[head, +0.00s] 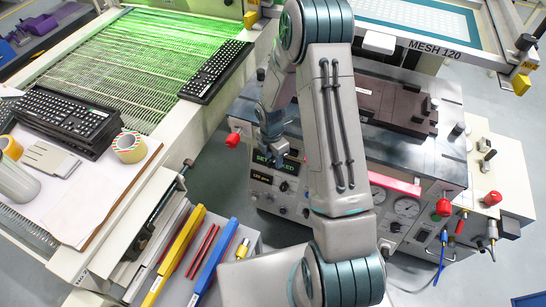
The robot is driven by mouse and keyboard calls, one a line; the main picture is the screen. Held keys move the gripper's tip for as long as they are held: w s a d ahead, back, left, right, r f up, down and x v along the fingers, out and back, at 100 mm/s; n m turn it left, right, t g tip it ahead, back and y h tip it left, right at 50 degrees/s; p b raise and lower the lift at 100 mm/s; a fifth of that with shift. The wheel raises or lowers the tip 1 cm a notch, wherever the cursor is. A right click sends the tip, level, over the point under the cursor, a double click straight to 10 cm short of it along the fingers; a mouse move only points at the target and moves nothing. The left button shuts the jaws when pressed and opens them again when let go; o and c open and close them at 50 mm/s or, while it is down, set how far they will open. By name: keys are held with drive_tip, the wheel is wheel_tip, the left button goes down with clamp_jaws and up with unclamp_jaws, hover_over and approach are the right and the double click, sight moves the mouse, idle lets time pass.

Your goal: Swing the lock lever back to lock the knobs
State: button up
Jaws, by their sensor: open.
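My gripper (271,133) is at the front left edge of the printing machine, just above the green-lit display (262,158). It is small and partly merged with the machine behind it; I see nothing held in it. The display reads "SET" and then letters ending in "KED", with part of the text covered. A red knob (232,140) sticks out at the machine's left corner. More red knobs (443,207) are on the right side. I cannot make out the lock lever for certain; my arm covers the middle of the machine.
A dark brown block (405,106) lies on the metal top. A pink-red bar (396,184) and dials (406,207) are on the front. Left stand a green-lit drying rack (150,62) with keyboards (68,121), and a tool cart (195,250). A "MESH 120" screen frame (435,50) is behind.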

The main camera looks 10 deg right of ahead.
drive_tip(key=shift+f, duration=0.35)
clamp_jaws()
